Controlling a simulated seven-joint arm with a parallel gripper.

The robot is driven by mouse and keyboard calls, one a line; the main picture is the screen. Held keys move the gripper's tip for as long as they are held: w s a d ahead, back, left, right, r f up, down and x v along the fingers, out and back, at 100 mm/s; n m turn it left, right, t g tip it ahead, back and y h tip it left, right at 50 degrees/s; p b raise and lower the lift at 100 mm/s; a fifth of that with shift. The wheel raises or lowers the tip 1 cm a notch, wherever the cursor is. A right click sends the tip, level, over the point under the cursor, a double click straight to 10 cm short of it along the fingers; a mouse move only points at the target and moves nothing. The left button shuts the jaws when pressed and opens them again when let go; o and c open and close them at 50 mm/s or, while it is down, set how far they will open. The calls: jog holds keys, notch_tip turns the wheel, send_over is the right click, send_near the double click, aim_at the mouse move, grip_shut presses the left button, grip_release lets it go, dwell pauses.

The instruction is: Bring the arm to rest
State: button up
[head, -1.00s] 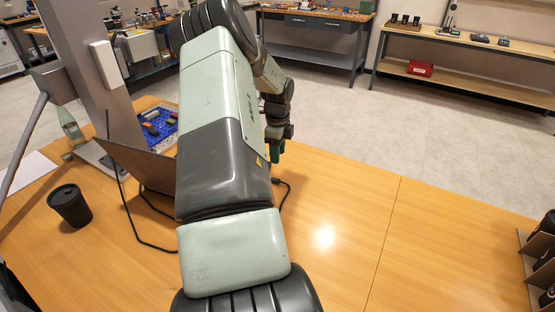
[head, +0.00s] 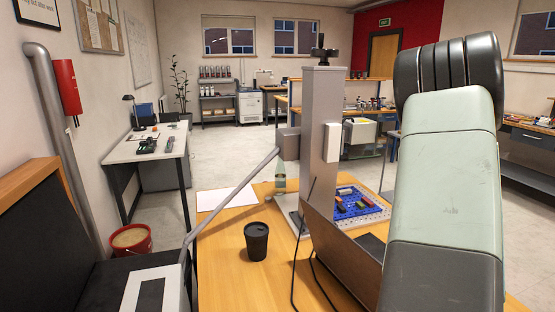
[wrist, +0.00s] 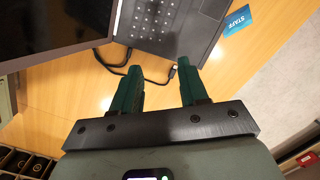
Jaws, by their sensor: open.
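My gripper (wrist: 158,90) shows in the wrist view, with two green fingers apart and nothing between them. It is above the wooden table (wrist: 70,105), pointing toward a dark laptop or keyboard (wrist: 165,25) and a black cable (wrist: 172,72). In the head view my arm fills the right side, and my gripper is hidden or out of frame there.
A black cup (head: 256,241) stands on the table, left of the grey laser column (head: 320,140). A blue tray (head: 355,203) with small parts lies behind a brown panel (head: 330,240). A dark monitor (wrist: 50,30) and a blue card (wrist: 237,20) show in the wrist view.

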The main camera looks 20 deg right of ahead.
jog(key=w+a+r+n+t, duration=0.1)
jog(key=a+r+n, duration=0.65)
jog(key=a, duration=0.55)
jog(key=w+a+r+n+t, duration=0.1)
jog(key=a+r+n, duration=0.5)
jog(key=a+r, duration=0.45)
jog(key=s+a+r+n+t, duration=0.2)
jog(key=s+a+r+n, duration=0.1)
jog(key=s+a+n, duration=1.2)
jog(key=s+a, duration=0.1)
jog(key=a, duration=0.2)
jog(key=shift+s, duration=0.3)
jog(key=shift+d, duration=0.1)
jog(key=shift+c, duration=0.4)
